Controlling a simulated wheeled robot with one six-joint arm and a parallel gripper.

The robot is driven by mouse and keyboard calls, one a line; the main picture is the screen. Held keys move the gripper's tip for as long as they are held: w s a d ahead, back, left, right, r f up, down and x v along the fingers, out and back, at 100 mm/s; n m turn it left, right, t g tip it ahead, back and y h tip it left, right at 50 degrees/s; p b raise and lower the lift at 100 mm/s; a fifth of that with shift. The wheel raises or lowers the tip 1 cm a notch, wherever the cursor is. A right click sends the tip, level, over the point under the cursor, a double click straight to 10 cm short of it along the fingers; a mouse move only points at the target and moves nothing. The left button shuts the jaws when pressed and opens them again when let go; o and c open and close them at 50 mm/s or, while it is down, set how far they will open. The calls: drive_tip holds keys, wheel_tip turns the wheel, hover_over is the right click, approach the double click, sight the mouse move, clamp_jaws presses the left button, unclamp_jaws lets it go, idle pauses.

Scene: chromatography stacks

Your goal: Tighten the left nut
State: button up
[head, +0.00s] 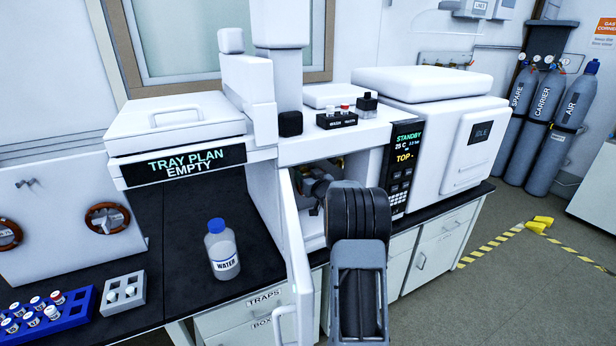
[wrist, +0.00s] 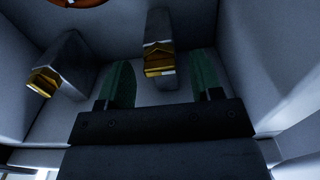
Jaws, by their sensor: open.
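Two brass nuts show in the wrist view, each at the end of a grey block-like fitting inside a pale compartment. One nut (wrist: 43,82) is at the left, outside my fingers. The other nut (wrist: 159,66) is near the middle, between the two green fingers of my gripper (wrist: 162,82), with gaps on both sides. My gripper is open and holds nothing. In the head view my arm reaches into the open compartment (head: 312,240) of the white instrument and hides most of the inside; the nuts cannot be made out clearly there.
The open white door (head: 297,255) stands just left of my arm. The control panel (head: 403,165) is close on the right. Compartment walls are near the gripper on both sides. A water bottle (head: 222,250) stands on the black bench, left of the door.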

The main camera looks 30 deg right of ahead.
drive_tip(key=s+a+b, duration=0.2)
drive_tip(key=s, duration=1.1)
drive_tip(key=shift+s+b, duration=0.3)
drive_tip(key=shift+s, duration=0.05)
